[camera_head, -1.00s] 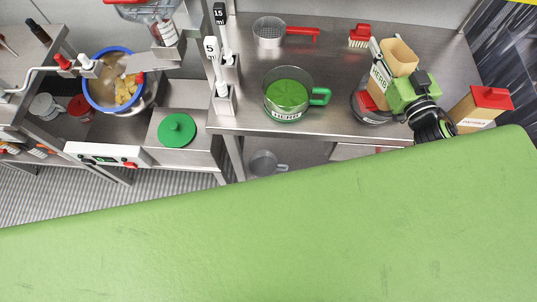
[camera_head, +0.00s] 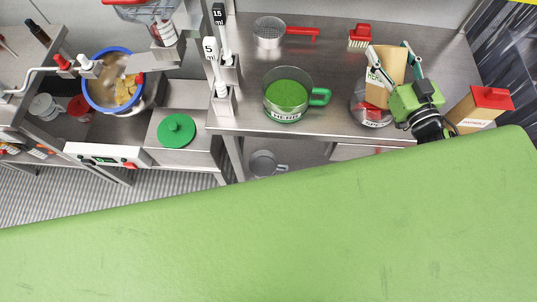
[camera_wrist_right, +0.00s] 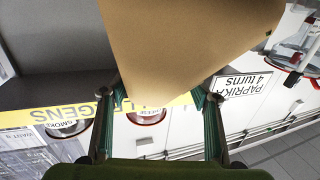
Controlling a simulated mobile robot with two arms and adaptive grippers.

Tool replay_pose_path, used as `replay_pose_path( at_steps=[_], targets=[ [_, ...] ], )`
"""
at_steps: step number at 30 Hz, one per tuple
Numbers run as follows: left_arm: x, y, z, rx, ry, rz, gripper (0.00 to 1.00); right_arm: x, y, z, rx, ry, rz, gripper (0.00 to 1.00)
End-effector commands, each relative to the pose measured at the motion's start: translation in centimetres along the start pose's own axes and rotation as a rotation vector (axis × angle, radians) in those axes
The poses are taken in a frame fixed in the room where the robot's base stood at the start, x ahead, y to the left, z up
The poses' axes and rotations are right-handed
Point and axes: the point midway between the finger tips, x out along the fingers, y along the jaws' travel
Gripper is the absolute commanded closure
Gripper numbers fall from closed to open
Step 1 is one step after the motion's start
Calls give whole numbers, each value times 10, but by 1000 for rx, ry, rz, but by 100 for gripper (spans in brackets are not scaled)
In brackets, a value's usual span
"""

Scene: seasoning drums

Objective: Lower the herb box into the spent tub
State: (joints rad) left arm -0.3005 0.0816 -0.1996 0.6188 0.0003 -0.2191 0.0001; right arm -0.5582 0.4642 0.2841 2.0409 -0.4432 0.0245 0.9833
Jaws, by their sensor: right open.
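The tan herb box (camera_head: 385,72), with part of its HERB label showing, stands with its lower end at the clear spent tub (camera_head: 373,117) on the steel counter. Its lower end appears to be inside the tub's rim; whether it touches the bottom is hidden. Something red shows inside the tub. My right gripper (camera_head: 390,51) is open, its fingers spread on either side of the box. In the right wrist view the box (camera_wrist_right: 190,45) fills the top middle, between and beyond the open fingers (camera_wrist_right: 160,108). My left gripper is not in view.
A tan carton with a red lid (camera_head: 482,107) stands right of the tub. A green HERB jug (camera_head: 287,97) stands to the left, with a red-handled sieve (camera_head: 270,32) and a red brush (camera_head: 360,37) behind. Counter between jug and tub is clear.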

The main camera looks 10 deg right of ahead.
Motion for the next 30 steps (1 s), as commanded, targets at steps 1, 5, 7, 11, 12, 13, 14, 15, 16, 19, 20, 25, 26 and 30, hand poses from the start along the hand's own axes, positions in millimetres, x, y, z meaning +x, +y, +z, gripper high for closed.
replay_pose_path(
  at_steps=[1,5,7,11,12,13,14,15,16,19,20,25,26,30],
  targets=[
    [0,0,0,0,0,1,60,-10,0,2,3,-5,2,44],
    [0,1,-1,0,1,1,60,-35,1,2,3,-5,3,44],
    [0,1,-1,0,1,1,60,-50,1,3,4,-7,4,44],
    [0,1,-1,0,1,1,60,-73,1,3,3,-8,5,44],
    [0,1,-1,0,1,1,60,-80,1,3,4,-7,4,44],
    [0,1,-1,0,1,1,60,-84,1,3,4,-7,5,44],
    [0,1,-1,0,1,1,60,-88,1,3,4,-7,4,44],
    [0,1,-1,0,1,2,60,-92,1,3,3,-6,3,44],
    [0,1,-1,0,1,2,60,-95,1,3,2,-6,4,44],
    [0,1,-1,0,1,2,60,-101,1,3,3,-5,3,44],
    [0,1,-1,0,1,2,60,-102,1,3,3,-5,3,44],
    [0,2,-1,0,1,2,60,-104,1,2,3,-4,3,44],
    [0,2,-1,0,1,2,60,-104,1,2,3,-4,3,44],
    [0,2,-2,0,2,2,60,-104,1,2,3,-5,3,44]
  ],
)
